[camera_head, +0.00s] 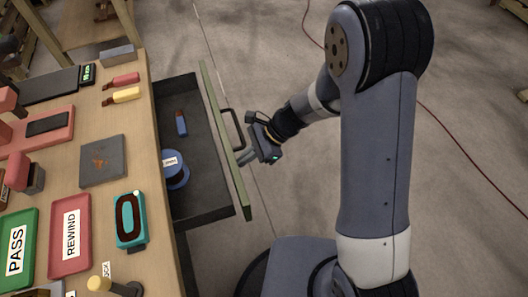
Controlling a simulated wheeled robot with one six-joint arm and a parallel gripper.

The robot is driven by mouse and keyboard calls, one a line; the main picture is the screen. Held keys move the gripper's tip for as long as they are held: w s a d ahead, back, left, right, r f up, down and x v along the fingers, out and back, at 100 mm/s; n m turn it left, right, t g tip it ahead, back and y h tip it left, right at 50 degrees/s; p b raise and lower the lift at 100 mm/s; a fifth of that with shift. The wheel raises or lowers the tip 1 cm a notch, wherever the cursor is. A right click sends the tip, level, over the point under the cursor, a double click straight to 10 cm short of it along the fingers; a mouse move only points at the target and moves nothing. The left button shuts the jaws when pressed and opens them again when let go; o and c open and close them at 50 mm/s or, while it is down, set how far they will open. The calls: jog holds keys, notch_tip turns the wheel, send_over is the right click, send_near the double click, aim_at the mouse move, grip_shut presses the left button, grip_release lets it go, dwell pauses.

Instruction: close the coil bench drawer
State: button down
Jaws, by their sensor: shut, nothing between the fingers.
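The coil bench drawer (207,214) is pulled out to the right of the wooden bench, so its dark inside shows. Its green front panel (226,140) carries a dark bar handle (233,124). A blue spool with a white label (175,171) and a small blue and red item (181,124) lie inside it. My gripper (250,157) is shut and empty. It is at the outer side of the front panel, by the lower end of the handle. I cannot tell whether the fingertips touch the panel.
The bench top holds a green PASS tray (17,250), a red REWIND tray (69,238), a teal coil holder (130,219) and a grey plate (103,160). A red cable (470,160) lies on the floor at the right. The floor beyond the drawer is clear.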

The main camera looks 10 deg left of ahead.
aim_at(174, 175)
jog(key=s+a, duration=0.3)
jog(key=a, duration=0.2)
jog(key=s+a, duration=0.4)
jog(key=a, duration=0.2)
jog(key=s+a+b, duration=0.1)
jog(key=s+a, duration=0.2)
jog(key=a, duration=0.3)
jog(key=shift+s+a, duration=0.2)
jog(key=shift+s, duration=0.2)
jog(key=shift+s+a, duration=0.1)
jog(key=shift+a, duration=0.2)
jog(key=shift+r, duration=0.15)
jog(key=shift+d, duration=0.1)
jog(key=w+d, duration=0.1)
jog(key=d, duration=0.1)
jog(key=w+d, duration=0.1)
jog(key=d, duration=0.1)
jog(key=shift+w+d+r, duration=0.1)
jog(key=shift+w+r, duration=0.25)
jog(key=shift+r, duration=0.05)
jog(key=v, duration=0.8)
jog(key=shift+d+r+p, duration=0.15)
jog(key=shift+d+p, duration=0.15)
jog(key=shift+p, duration=0.1)
jog(key=shift+w, duration=0.1)
